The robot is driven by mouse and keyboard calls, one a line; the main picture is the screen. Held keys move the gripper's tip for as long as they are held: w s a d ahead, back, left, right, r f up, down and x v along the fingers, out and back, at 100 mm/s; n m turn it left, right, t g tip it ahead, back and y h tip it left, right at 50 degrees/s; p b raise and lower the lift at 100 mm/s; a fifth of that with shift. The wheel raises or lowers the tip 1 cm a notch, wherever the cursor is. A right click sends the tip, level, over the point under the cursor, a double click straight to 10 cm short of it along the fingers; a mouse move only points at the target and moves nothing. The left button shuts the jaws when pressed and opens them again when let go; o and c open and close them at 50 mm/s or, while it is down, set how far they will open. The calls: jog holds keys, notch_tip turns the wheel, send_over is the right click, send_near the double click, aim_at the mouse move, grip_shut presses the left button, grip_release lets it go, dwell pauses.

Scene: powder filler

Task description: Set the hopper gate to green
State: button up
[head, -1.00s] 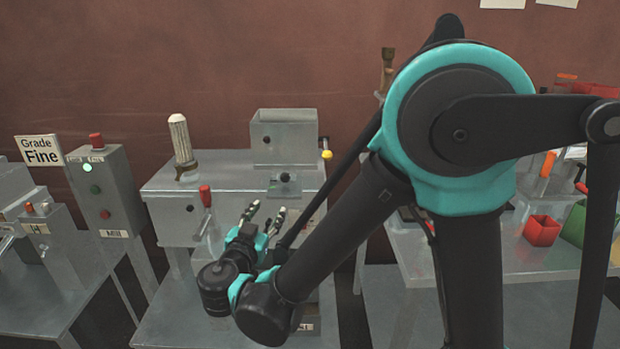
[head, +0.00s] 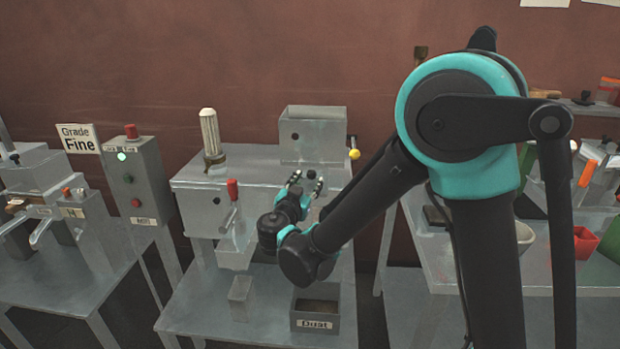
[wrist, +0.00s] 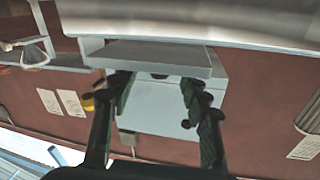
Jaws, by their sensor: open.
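The grey hopper (head: 313,135) stands on top of the powder filler (head: 205,190). A lever with a yellow knob (head: 354,154) is at the hopper's right side; the knob shows left of the fingers in the wrist view (wrist: 88,101). A red-handled lever (head: 232,190) is on the filler's front. I cannot make out a green mark at the hopper. My gripper (head: 305,178) is open and empty, in front of the hopper's lower part and left of the knob. In the wrist view its fingers (wrist: 160,90) stand apart before the hopper (wrist: 172,118).
A white ribbed cylinder (head: 210,138) stands left of the hopper. A control box (head: 134,180) with a lit green lamp and a "Fine" sign (head: 79,138) are farther left. A "Dust" bin (head: 316,308) sits below my arm. A side table with red containers (head: 585,243) is at right.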

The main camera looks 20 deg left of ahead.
aim_at(311, 175)
jog(key=shift+w, duration=1.45)
grip_shut()
jog(key=shift+s, duration=0.1)
